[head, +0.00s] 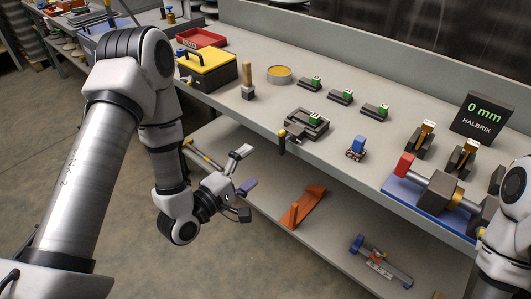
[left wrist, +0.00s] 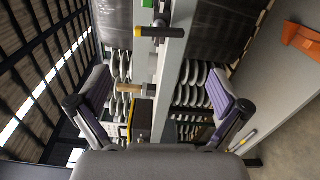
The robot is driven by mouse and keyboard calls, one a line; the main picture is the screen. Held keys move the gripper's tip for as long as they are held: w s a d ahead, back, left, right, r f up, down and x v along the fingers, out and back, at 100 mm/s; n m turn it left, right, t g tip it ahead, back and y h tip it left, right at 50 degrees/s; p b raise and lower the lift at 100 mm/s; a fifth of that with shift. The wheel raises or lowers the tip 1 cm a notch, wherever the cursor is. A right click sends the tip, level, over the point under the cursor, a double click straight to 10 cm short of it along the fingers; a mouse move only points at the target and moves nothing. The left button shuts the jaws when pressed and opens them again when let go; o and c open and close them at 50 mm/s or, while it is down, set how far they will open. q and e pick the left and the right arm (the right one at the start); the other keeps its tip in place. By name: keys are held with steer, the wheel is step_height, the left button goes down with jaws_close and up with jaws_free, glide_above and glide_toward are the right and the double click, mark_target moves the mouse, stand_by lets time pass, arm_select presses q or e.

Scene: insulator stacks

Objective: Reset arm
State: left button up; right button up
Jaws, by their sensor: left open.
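My left gripper (head: 243,184) hangs in free air in front of the workbench (head: 222,105), at the height between its top and lower shelf. Its fingers are spread with nothing between them. In the left wrist view the open fingers (left wrist: 160,98) stand wide apart at left and right, with the bench edge between them farther off. My right arm shows only in part at the right edge of the head view, and its gripper is hidden from view.
A blue tray (head: 400,187) holds a clamp device. An orange bracket (head: 303,207) lies on the lower shelf.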

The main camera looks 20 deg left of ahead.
arm_select(q)
steer(key=shift+s+a, duration=0.1)
steer(key=shift+s, duration=0.3)
steer(key=s+d+f+m+g+y+p, duration=0.2)
steer(key=s+f+m+g+p, duration=0.3)
steer(key=s+f+g+p, duration=0.35)
steer(key=s+a+f+m+g+y, duration=0.2)
steer(key=s+f+m+g, duration=0.2)
steer(key=s, duration=0.4)
steer(key=s+a+f+m+g+y+p, duration=0.1)
steer(key=s+a+f+m+g+y, duration=0.1)
steer(key=s, duration=0.6)
steer(key=a+f+m+g, duration=0.1)
steer(key=f+m+g, duration=0.1)
steer(key=m, duration=0.1)
steer(key=shift+m, duration=0.3)
